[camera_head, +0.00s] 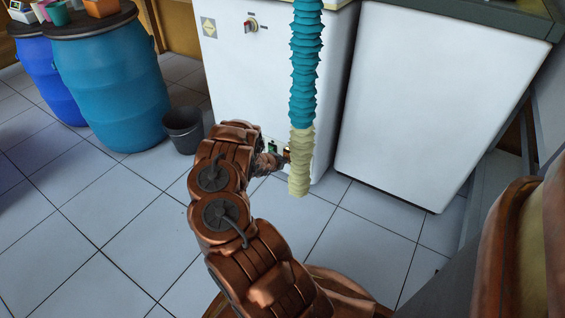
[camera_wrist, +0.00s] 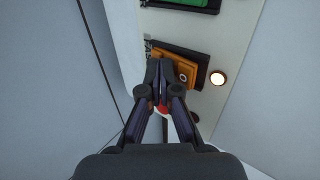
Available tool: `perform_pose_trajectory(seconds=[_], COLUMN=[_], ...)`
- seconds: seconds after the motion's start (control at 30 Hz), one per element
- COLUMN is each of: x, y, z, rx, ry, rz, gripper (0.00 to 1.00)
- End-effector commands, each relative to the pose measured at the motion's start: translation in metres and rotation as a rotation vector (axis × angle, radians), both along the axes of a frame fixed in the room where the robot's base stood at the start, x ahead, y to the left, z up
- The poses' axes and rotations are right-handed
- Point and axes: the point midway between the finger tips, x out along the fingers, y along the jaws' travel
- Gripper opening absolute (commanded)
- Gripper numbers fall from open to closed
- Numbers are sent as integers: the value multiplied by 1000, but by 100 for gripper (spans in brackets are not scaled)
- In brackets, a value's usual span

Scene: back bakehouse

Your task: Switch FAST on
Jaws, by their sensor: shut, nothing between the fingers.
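In the wrist view an orange rocker switch (camera_wrist: 188,67) sits in a dark frame on a pale panel (camera_wrist: 235,50). It bears an "O" mark at its right end.
A green switch (camera_wrist: 188,2) shows at the wrist view's top edge. A ribbed teal and cream hose (camera_head: 305,70) hangs close to my gripper. A dark bucket (camera_head: 184,130) and blue barrels (camera_head: 110,85) stand left.

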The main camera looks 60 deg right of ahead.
Motion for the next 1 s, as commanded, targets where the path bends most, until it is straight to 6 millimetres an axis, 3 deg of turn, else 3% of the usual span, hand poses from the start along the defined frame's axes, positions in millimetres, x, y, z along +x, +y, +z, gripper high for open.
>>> perform_pose_trajectory(seconds=[0.37,0.57,0.8,1.0], x=[0,0,-1,1], y=[1,10,40,77], z=[1,-1,-9,11], rx=[0,-1,2,2], ry=[1,-1,-2,-1], rz=[1,-2,-4,-3], gripper=[0,0,0,0])
